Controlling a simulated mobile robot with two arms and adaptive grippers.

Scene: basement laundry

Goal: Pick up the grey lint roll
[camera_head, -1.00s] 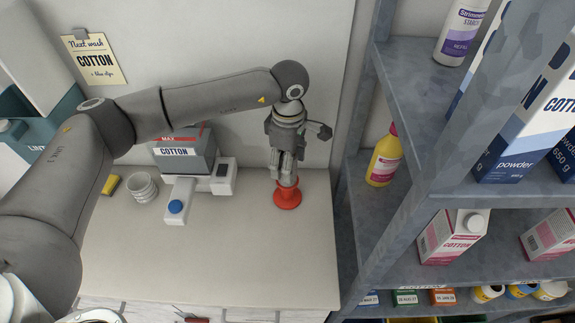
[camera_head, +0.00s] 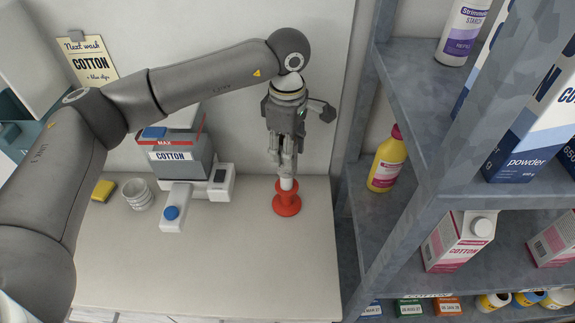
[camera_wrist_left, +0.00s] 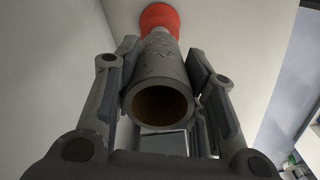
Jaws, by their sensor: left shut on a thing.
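The grey lint roll (camera_wrist_left: 162,85) is a hollow tube with a brown inside, its open end facing the camera in the left wrist view. My left gripper (camera_wrist_left: 162,65) has its fingers closed on both sides of it. In the head view the left gripper (camera_head: 287,172) points down over a red flanged stand (camera_head: 287,200) on the counter. A pale piece shows between the fingertips and the stand; I cannot tell whether it is roll or post, or whether the roll still touches the stand. The stand also shows at the top of the wrist view (camera_wrist_left: 158,15). My right gripper is not in view.
Left of the stand on the counter (camera_head: 220,265) are a white device with a blue button (camera_head: 172,212), a grey COTTON box (camera_head: 180,160), stacked white cups (camera_head: 138,195) and a yellow sponge (camera_head: 103,190). A grey shelf (camera_head: 400,225) stands close on the right. The front counter is clear.

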